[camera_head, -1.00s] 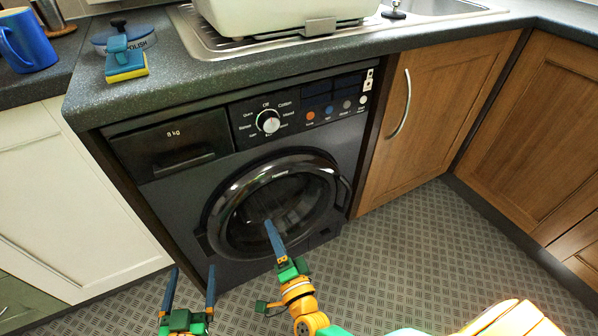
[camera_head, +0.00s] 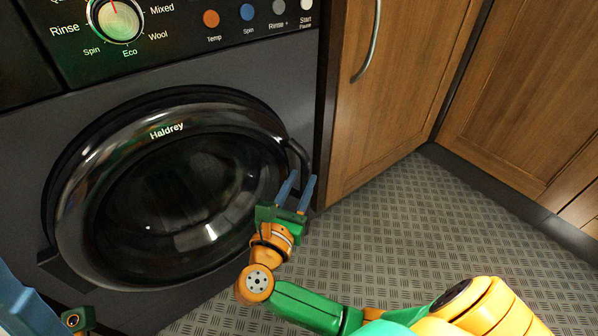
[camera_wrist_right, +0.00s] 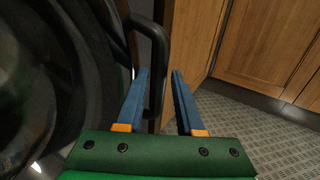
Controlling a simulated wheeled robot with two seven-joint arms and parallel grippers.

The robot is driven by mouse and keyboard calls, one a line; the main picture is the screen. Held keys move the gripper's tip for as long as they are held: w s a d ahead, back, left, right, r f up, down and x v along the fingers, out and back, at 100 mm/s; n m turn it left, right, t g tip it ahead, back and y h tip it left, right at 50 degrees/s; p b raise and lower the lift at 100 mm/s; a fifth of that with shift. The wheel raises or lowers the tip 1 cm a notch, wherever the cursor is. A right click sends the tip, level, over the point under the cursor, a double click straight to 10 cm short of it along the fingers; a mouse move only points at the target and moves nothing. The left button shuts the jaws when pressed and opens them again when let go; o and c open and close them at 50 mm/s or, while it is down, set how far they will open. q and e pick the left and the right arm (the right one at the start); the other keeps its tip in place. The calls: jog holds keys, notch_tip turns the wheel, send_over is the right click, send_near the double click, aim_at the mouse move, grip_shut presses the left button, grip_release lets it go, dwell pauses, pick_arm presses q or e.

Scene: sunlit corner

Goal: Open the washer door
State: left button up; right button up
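The washer door (camera_head: 185,185), round with a glossy black rim and dark glass, looks closed against the grey washer front. Its black handle (camera_head: 299,158) is a curved bar at the door's right edge. My right gripper (camera_head: 297,188) is open at the handle's lower end. In the right wrist view the handle (camera_wrist_right: 158,70) shows between the two blue fingers of the right gripper (camera_wrist_right: 160,95), nearer the left finger; I cannot tell whether it touches. Part of my left gripper (camera_head: 20,305) shows at the lower left corner, its fingertips cut off.
A wooden cabinet (camera_head: 400,100) with a metal handle (camera_head: 370,45) stands right of the washer. The patterned floor (camera_head: 420,230) in front is clear. The washer's dial (camera_head: 117,18) and buttons are above the door.

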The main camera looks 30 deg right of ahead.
jog(key=shift+x, duration=1.5)
grip_shut()
